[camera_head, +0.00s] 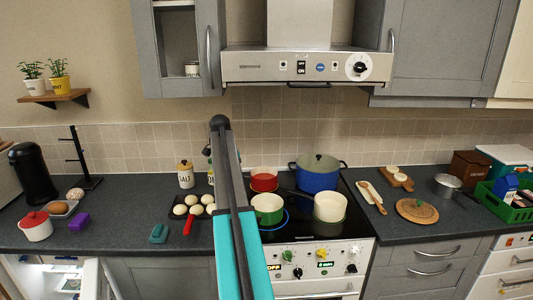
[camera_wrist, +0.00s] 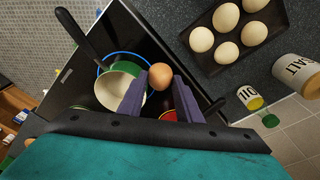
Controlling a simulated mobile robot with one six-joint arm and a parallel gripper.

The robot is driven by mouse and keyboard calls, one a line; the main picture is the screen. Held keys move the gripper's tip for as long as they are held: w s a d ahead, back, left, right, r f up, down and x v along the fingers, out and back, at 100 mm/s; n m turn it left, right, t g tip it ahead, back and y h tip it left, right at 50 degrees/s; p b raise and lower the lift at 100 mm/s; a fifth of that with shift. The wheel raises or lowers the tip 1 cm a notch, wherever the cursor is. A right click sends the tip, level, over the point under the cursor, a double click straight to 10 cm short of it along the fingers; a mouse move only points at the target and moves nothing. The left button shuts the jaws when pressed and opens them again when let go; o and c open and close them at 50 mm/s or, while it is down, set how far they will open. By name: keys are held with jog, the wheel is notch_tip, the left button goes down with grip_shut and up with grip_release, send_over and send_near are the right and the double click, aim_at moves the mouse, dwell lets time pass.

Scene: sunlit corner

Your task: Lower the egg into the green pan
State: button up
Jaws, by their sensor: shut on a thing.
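In the wrist view my gripper (camera_wrist: 160,78) is shut on a brown egg (camera_wrist: 161,77), held between the fingertips. The green pan (camera_wrist: 127,67) has a pale inside and a dark handle, and sits in a blue ring on the black hob. In the wrist view it lies left of the egg, partly behind one finger; the egg's height above the hob is hard to judge. The green pan also shows at the front left of the hob in the head view (camera_head: 267,216), partly behind my arm. The egg and gripper tips cannot be made out there.
A red pan (camera_head: 264,184), a blue lidded pot (camera_head: 317,178) and a cream pot (camera_head: 330,207) crowd the hob (camera_head: 298,226). A dark tray (camera_wrist: 208,62) of pale eggs lies beside it, with oil (camera_wrist: 249,98) and salt (camera_wrist: 300,72) jars near.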

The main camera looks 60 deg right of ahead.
jog(key=s+d+r+m, duration=0.2)
jog(key=s+d, duration=0.4)
jog(key=s, duration=0.2)
jog(key=s+d+r+m+p, duration=0.1)
jog(key=r+m, duration=0.1)
jog(key=r, duration=0.3)
jog(key=s+d+r+m+p, duration=0.1)
jog(key=s+r, duration=0.1)
jog(key=r, duration=0.3)
jog(key=shift+s+d+r+m+g, duration=0.2)
jog(key=shift+s+d+m+g, duration=0.1)
jog(key=shift+d+m, duration=0.1)
jog(key=shift+d, duration=0.1)
notch_tip(320, 180, down, 11)
jog(key=b, duration=0.5)
jog(key=shift+s+a, duration=0.15)
jog(key=shift+a, duration=0.05)
jog(key=shift+f, duration=0.1)
